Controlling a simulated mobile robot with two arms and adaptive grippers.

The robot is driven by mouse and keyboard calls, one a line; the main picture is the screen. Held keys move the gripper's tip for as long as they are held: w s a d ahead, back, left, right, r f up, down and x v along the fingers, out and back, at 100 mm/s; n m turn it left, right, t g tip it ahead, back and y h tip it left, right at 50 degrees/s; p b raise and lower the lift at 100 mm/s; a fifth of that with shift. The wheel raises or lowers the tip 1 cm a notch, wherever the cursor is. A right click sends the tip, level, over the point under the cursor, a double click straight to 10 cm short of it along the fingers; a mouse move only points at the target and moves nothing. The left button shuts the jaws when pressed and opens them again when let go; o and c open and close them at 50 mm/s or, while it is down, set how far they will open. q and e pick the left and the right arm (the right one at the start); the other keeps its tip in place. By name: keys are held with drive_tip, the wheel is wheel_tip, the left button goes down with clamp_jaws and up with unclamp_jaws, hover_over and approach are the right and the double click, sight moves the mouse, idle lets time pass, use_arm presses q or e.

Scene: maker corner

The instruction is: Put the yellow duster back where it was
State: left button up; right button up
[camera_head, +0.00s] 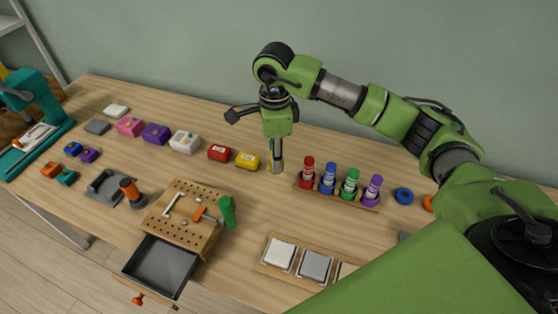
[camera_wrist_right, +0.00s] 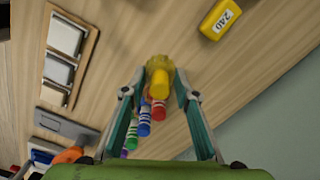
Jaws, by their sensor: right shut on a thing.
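The yellow duster (camera_wrist_right: 158,84) is between the two fingertips of my right gripper (camera_wrist_right: 160,76) in the right wrist view, with a fuzzy yellow head beyond a smooth yellow end. The gripper is shut on it. In the head view my right gripper (camera_head: 276,164) points down over the table, between the yellow box and the marker rack. Only a small yellow part of the duster shows there beside the fingers. I cannot tell whether the duster touches the tabletop. My left gripper is in neither view.
A wooden rack (camera_head: 340,196) with red, blue, green and purple markers stands right of the gripper. A yellow box (camera_head: 247,160) and a red box (camera_head: 220,153) stand left. A pegboard block (camera_head: 190,237) with an open drawer (camera_head: 160,266) and a tile rack (camera_head: 262,267) are nearer the front.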

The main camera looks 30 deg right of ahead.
drive_tip(key=w+d+f, duration=0.1)
drive_tip(key=f, duration=0.1)
drive_tip(key=w+d+f, duration=0.1)
drive_tip(key=w+f, duration=0.1)
drive_tip(key=w+d+f+p, duration=0.1)
drive_tip(key=f, duration=0.1)
drive_tip(key=shift+w+d+f, duration=0.1)
drive_tip(key=shift+w+d, duration=0.1)
drive_tip(key=shift+w, duration=0.15)
wheel_tip(320, 180, down, 3)
drive_tip(key=shift+p, duration=0.7)
drive_tip(key=shift+f+b, duration=0.35)
drive_tip(key=shift+f, duration=0.05)
drive_tip(key=o, duration=1.1)
drive_tip(key=shift+r, duration=0.1)
drive_tip(key=shift+c, duration=0.2)
drive_tip(key=shift+r+p, duration=0.3)
drive_tip(key=shift+p, duration=0.1)
wheel_tip(320, 180, up, 12)
drive_tip(key=b, duration=0.2)
drive_tip(key=shift+b, duration=0.4)
